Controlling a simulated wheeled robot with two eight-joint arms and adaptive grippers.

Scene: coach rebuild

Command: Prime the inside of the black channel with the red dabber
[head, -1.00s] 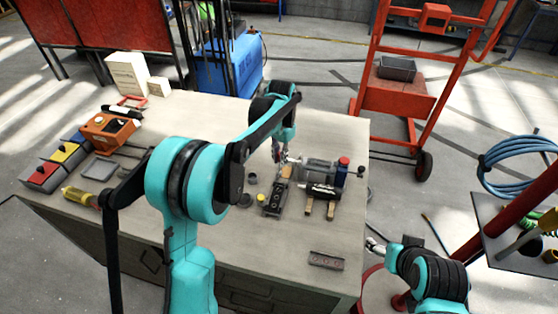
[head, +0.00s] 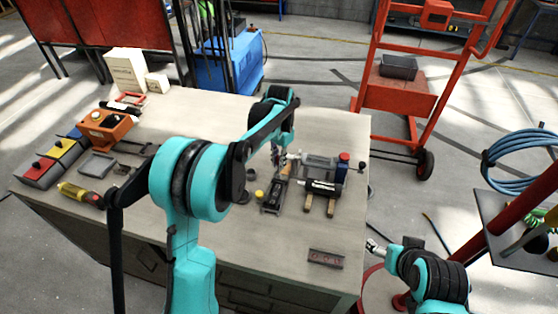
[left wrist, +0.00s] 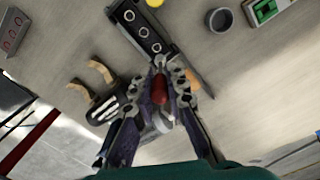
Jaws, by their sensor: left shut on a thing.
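The black channel (head: 271,197) lies on the workbench near its middle, its round holes facing up. It also shows at the top of the left wrist view (left wrist: 145,30). My left gripper (head: 278,160) is just beyond the channel's far end, pointing down. In the left wrist view my left gripper (left wrist: 160,88) is shut on the red dabber (left wrist: 160,90), whose red part shows between the fingers. The fingers hide the rest, and contact with the channel cannot be told. My right gripper (head: 374,247) is beside the bench's right edge, too small to read.
A black cylinder (head: 322,187) on wooden blocks lies right of the channel. A wooden-handled tool (left wrist: 192,80) lies close beside the left gripper. A dark cup (left wrist: 218,20) and a yellow cap (head: 260,194) are nearby. A drilled bar (head: 326,259) lies near the front edge.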

